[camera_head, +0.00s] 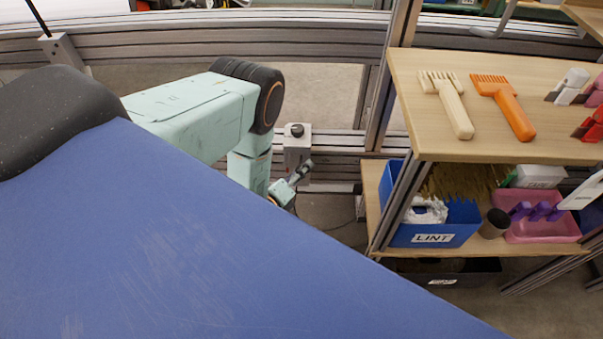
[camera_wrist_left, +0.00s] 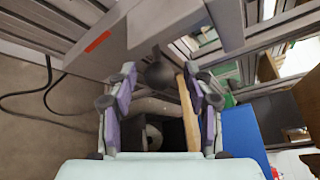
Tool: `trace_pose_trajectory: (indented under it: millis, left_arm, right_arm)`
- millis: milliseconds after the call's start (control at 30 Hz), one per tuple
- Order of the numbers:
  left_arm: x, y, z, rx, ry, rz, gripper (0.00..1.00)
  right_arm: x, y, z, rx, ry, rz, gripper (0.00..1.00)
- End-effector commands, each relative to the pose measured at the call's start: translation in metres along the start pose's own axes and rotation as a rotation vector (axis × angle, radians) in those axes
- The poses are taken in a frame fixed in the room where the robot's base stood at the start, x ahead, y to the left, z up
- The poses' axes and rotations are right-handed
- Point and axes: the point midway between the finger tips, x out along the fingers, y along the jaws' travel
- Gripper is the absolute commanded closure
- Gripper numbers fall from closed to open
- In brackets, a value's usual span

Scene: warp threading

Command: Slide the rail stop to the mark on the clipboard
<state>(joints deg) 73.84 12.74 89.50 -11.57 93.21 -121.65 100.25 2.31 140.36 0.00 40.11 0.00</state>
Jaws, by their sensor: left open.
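The rail stop (camera_head: 297,143) appears to be the small grey block with a black knob on the metal rail (camera_head: 325,142), beyond the blue panel. In the left wrist view a dark round knob (camera_wrist_left: 159,73) shows below a grey block, between the fingertips. My left gripper (camera_head: 291,184) is just below the block in the head view, partly hidden by the blue panel. In the wrist view its two fingers (camera_wrist_left: 160,82) stand wide apart with nothing gripped. I cannot tell whether they touch the knob. I cannot make out the clipboard. My right gripper is out of view.
A red mark (camera_wrist_left: 98,41) shows on a grey beam. A wooden shelf (camera_head: 450,90) at right holds a cream comb (camera_head: 452,105) and an orange comb (camera_head: 508,108). Below are a blue LINT bin (camera_head: 432,238) and a pink tray (camera_head: 545,232). Metal posts stand beside the shelf.

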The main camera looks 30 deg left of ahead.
Motion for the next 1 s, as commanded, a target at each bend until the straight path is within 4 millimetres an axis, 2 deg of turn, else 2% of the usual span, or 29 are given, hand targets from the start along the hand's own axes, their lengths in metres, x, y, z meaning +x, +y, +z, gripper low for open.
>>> trace_pose_trajectory:
  millis: [133,433,1000]
  left_arm:
    - [0.0105,0.0009,0.0013,0.0,0.0,-0.002,0.48]
    - [0.0118,0.0009,0.0027,0.0,-0.001,0.0,0.48]
    - [0.0129,-0.0003,0.0012,-0.001,-0.003,0.001,0.97]
  right_arm:
    - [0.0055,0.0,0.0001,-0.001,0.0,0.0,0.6]
    - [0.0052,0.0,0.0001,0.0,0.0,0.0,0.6]
    - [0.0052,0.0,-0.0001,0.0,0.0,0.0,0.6]
